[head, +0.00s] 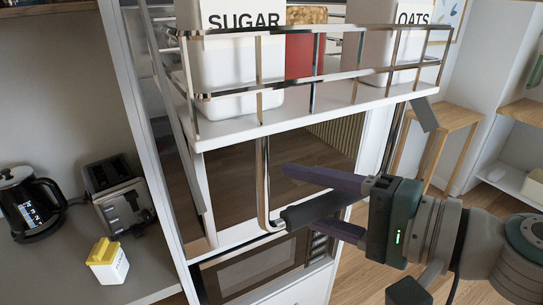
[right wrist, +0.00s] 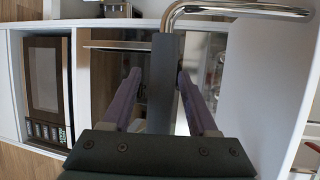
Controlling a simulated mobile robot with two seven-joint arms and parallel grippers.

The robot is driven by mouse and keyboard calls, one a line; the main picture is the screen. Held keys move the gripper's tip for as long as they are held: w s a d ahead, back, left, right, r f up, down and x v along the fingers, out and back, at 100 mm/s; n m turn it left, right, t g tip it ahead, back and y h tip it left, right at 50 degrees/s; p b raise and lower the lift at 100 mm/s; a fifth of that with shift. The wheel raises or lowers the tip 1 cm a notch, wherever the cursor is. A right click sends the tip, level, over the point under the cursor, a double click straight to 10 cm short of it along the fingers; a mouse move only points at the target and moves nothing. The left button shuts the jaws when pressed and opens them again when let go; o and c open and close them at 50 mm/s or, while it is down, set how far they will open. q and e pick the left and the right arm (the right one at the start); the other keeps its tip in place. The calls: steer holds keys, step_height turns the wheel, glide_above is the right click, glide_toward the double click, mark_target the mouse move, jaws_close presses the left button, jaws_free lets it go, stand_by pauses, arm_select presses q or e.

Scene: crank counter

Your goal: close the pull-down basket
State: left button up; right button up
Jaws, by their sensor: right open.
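The pull-down basket (head: 340,108) hangs in the upper middle of the head view, a white shelf with chrome rails. It carries a white SUGAR canister (head: 236,60), an OATS canister (head: 398,45) and a red item (head: 300,56). A chrome bar (head: 262,180) runs down from it to a dark handle grip (head: 312,210). My right gripper (head: 297,198) is open, its purple fingers on either side of the grip. In the right wrist view the grip (right wrist: 163,85) runs between the open fingers; I cannot tell whether they touch it. My left gripper is not in view.
A microwave (head: 255,270) sits in the cabinet below the basket. A kettle (head: 30,205), a toaster (head: 122,207) and a small yellow-lidded container (head: 107,262) stand on the left counter. A wooden stool (head: 440,125) stands at the right.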

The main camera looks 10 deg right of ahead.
steer(key=shift+c, duration=0.3)
jaws_close()
stand_by(0.3)
stand_by(0.9)
